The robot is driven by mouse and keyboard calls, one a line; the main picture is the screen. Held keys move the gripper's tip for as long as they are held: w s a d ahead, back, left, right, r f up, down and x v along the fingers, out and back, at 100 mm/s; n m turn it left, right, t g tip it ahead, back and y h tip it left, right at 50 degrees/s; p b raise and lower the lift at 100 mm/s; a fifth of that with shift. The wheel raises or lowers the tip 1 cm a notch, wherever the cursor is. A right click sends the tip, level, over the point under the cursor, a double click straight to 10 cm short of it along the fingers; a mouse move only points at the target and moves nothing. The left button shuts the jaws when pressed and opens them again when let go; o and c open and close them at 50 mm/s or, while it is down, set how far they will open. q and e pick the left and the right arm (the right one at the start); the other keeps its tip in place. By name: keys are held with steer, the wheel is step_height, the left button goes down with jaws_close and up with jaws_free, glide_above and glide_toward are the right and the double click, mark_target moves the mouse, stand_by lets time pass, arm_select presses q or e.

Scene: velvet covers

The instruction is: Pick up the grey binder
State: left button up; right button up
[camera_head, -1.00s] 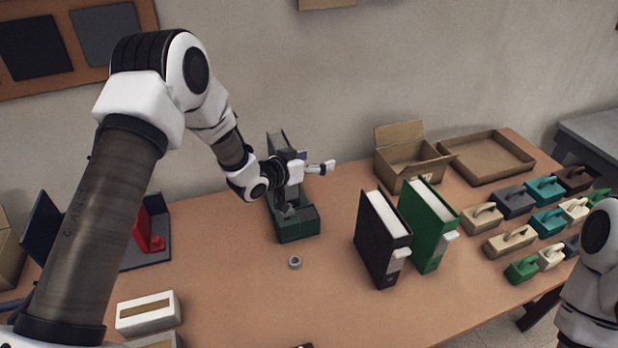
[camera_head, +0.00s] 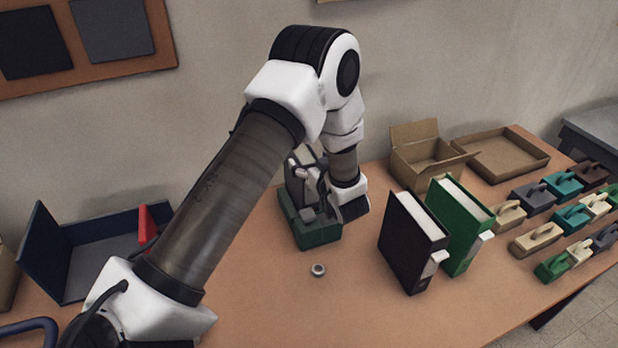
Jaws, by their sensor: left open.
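A dark, near-black binder (camera_head: 408,243) stands upright on the table, right of centre, with white pages on top and a pale label on its spine. It is the closest match to a grey binder that I see. A green binder (camera_head: 466,225) stands just right of it. My left gripper (camera_head: 318,205) is open, over or in front of a green-based device (camera_head: 313,236), left of the dark binder and apart from it. My own arm partly hides the device and the fingers. My right gripper is out of view.
A small metal ring (camera_head: 318,270) lies in front of the device. An open cardboard box (camera_head: 428,155) and a shallow tray (camera_head: 500,153) stand behind the binders. Several handled blocks (camera_head: 537,237) fill the right side. A dark blue open box (camera_head: 75,265) is at left. The front middle is clear.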

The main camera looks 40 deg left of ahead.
mark_target(306, 155)
arm_select(q)
steer(key=p+x, duration=0.1)
steer(key=x, duration=0.2)
steer(key=p+x, duration=0.1)
steer(key=shift+w+a+r+p, duration=0.15)
steer(key=shift+a+r+p, duration=0.2)
steer(key=shift+a, duration=0.1)
steer(key=shift+w+a+f, duration=0.2)
steer(key=shift+a+f, duration=0.1)
steer(key=shift+f, duration=0.05)
steer(key=shift+d+r, duration=0.15)
steer(key=shift+d, duration=0.05)
steer(key=c, duration=1.2)
jaws_close()
steer(key=shift+a, duration=0.1)
